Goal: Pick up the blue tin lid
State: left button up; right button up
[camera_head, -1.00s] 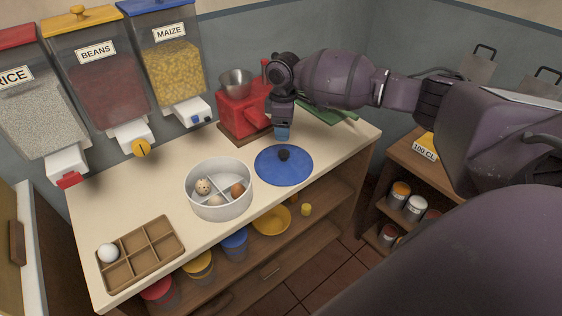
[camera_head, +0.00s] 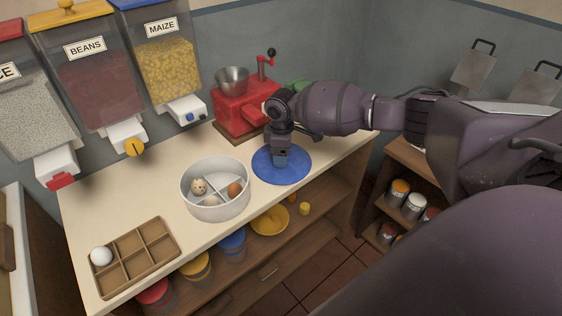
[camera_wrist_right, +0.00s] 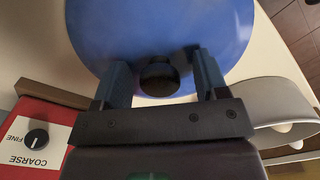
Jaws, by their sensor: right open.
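The blue tin lid (camera_head: 298,172) lies flat on the counter, to the right of the white round tin. In the right wrist view the lid (camera_wrist_right: 160,28) shows as a blue disc with a dark round knob (camera_wrist_right: 159,79). My right gripper (camera_head: 280,162) is over the lid's middle and hides the knob in the head view. In the right wrist view my right gripper (camera_wrist_right: 162,82) is open, with one finger on each side of the knob and a gap at both sides. My left gripper is not in view.
The white divided tin (camera_head: 217,207) with several eggs stands close left of the lid. A red grinder (camera_head: 240,106) stands behind. A wooden tray (camera_head: 138,257) with a white egg lies front left. Shelves are below the counter.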

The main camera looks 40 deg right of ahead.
jog(key=shift+r, duration=0.1)
jog(key=shift+c, duration=0.3)
jog(key=c, duration=1)
jog(key=shift+r, duration=0.1)
jog(key=shift+c, duration=0.2)
